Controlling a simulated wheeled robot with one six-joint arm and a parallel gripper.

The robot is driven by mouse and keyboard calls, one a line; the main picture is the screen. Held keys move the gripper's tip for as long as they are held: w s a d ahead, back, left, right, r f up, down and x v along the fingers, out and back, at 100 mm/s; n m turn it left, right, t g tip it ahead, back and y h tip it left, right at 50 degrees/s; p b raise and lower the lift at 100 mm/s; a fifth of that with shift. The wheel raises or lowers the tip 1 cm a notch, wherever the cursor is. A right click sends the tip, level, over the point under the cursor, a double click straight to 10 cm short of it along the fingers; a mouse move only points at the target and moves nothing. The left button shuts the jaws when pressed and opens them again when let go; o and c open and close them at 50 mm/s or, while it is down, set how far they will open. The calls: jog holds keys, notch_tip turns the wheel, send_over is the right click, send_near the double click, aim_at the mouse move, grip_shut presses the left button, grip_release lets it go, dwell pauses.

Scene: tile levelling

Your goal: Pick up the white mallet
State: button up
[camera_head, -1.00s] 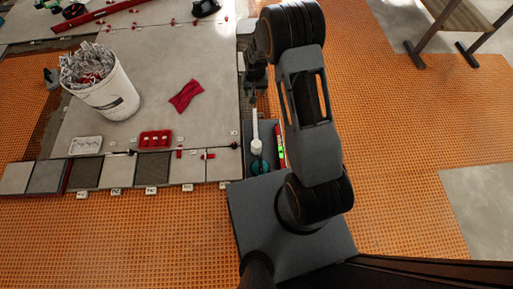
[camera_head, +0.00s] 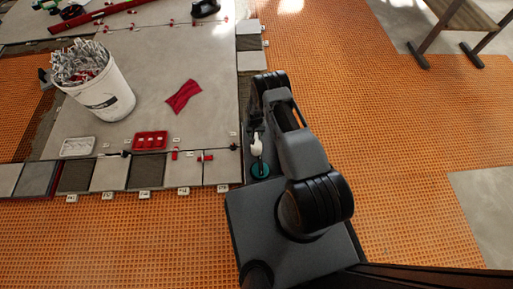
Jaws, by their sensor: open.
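The white mallet (camera_head: 257,146) lies on a dark grey surface beside the tiled floor's edge. Its white head end shows in the head view, while its handle is largely covered by my arm and gripper. My gripper (camera_head: 254,125) is open, dark and partly hidden under my wrist. It is over the handle part of the mallet, just above the head in the picture. I cannot tell whether the fingers touch the mallet.
A teal round object (camera_head: 260,170) lies right by the mallet's head. Orange matting (camera_head: 400,150) lies open on the right.

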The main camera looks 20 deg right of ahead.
aim_at(256, 137)
jog(key=shift+w+d+f+b, duration=0.15)
jog(key=shift+f+b, duration=0.85)
jog(key=shift+f, duration=0.95)
jog(key=shift+w+f+b, duration=0.1)
jog(key=shift+f+b, duration=0.85)
jog(key=shift+f, duration=1)
jog(key=shift+c, duration=0.2)
grip_shut()
